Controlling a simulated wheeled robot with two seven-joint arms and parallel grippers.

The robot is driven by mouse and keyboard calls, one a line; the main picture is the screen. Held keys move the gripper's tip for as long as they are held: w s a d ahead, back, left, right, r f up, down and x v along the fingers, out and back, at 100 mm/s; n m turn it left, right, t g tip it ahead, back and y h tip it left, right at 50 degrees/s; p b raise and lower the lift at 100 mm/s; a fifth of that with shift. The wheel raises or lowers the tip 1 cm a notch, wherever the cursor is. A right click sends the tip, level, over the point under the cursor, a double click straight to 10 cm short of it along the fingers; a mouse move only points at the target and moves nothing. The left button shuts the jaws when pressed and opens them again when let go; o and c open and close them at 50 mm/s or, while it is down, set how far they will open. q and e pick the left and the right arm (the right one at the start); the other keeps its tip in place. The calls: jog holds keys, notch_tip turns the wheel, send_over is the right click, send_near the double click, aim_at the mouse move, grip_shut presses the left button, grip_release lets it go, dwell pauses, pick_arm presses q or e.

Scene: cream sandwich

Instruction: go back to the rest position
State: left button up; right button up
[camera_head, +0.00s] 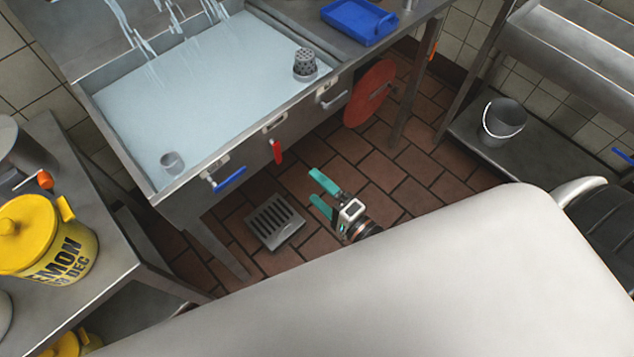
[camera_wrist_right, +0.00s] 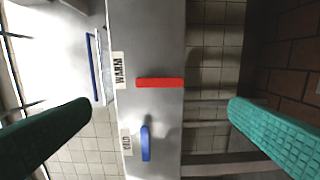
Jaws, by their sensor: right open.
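My right gripper (camera_head: 313,186) has teal fingers and shows in the middle of the head view, over the tiled floor in front of the sink. Its fingers are spread apart with nothing between them. In the right wrist view both fingers (camera_wrist_right: 160,108) stand wide apart at the left and right sides. The gap frames a grey panel with a red handle (camera_wrist_right: 160,83) and a blue handle (camera_wrist_right: 145,143), beside labels that read like WARM and COLD. My left gripper is in neither view.
A sink basin (camera_head: 140,110) holds water, with red (camera_head: 277,151) and blue (camera_head: 229,179) handles on its front. A yellow lemon tub (camera_head: 68,265) stands on the left counter. A blue tray (camera_head: 352,20) lies at the back. A bucket (camera_head: 503,115) stands on a right shelf. A floor drain (camera_head: 275,220) lies below.

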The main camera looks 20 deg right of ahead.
jog(key=s+d+f+n+g+h, duration=0.1)
jog(key=s+d+f+n+g, duration=0.15)
jog(key=f, duration=0.55)
jog(key=s+d+f+n+g+h, duration=0.1)
jog(key=s+f+n+g, duration=0.15)
jog(key=f, duration=0.65)
jog(key=s+d+f+n+g+h, duration=0.2)
jog(key=s+f+n, duration=0.15)
jog(key=f, duration=0.45)
jog(key=s+d+f+n+g+h, duration=0.1)
jog(key=s+f+n+g, duration=0.3)
jog(key=s+f, duration=0.3)
jog(key=s+d+f+n+g+h, duration=0.1)
jog(key=s+f+n+g, duration=0.3)
jog(key=s, duration=1)
notch_tip(320, 180, down, 3)
jog(key=shift+s+d+f+g, duration=0.15)
jog(key=shift+s+g, duration=0.1)
jog(key=shift+g, duration=0.25)
